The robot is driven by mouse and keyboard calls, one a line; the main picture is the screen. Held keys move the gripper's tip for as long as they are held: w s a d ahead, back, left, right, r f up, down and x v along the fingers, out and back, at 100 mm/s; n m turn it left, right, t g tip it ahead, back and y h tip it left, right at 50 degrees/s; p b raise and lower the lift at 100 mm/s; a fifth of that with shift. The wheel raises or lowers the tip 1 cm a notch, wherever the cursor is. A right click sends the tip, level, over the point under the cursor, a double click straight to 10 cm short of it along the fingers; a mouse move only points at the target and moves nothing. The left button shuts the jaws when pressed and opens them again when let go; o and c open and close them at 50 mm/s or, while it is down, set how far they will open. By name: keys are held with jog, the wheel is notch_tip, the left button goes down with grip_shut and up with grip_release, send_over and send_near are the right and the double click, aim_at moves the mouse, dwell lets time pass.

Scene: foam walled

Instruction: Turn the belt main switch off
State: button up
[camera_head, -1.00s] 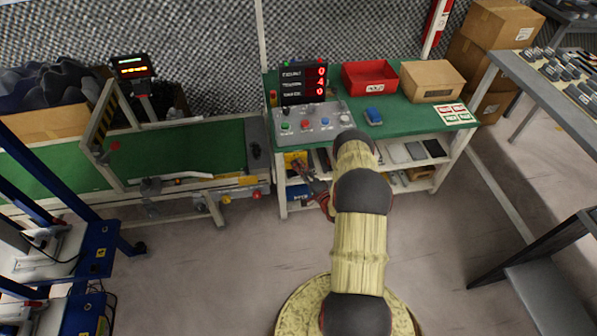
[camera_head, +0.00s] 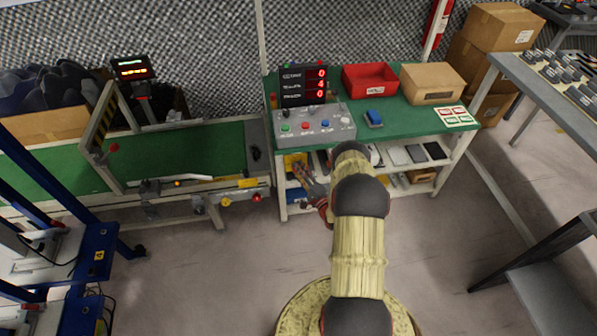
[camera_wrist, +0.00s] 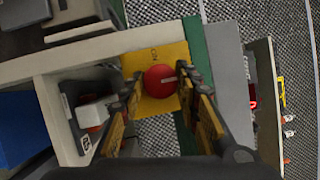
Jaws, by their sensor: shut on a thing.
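The belt main switch is a red round knob (camera_wrist: 160,80) with a pale pointer mark, on a yellow plate (camera_wrist: 172,55). The pointer lies nearly level in the wrist view, reaching to the knob's right side. My gripper (camera_wrist: 161,84) is shut on the red knob, one finger on each side of it. In the head view the yellow plate (camera_head: 293,161) is at the left front of the green bench, below the control box. My gripper (camera_head: 299,169) is in front of it there, and the knob itself is hidden.
The grey control box (camera_head: 310,124) with several coloured buttons and a red-digit display (camera_head: 303,86) stand on the bench (camera_head: 400,122). A belt conveyor (camera_head: 190,152) is to the left. A shelf with small items lies under the bench. The floor in front is clear.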

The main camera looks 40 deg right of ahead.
jog(key=shift+d, duration=0.1)
jog(key=o, duration=1.2)
jog(key=shift+c, duration=0.2)
jog(key=s+a+f, duration=0.1)
jog(key=s+a, duration=0.1)
jog(key=s, duration=0.9)
jog(key=shift+s+f, duration=0.25)
jog(key=shift+s, duration=0.1)
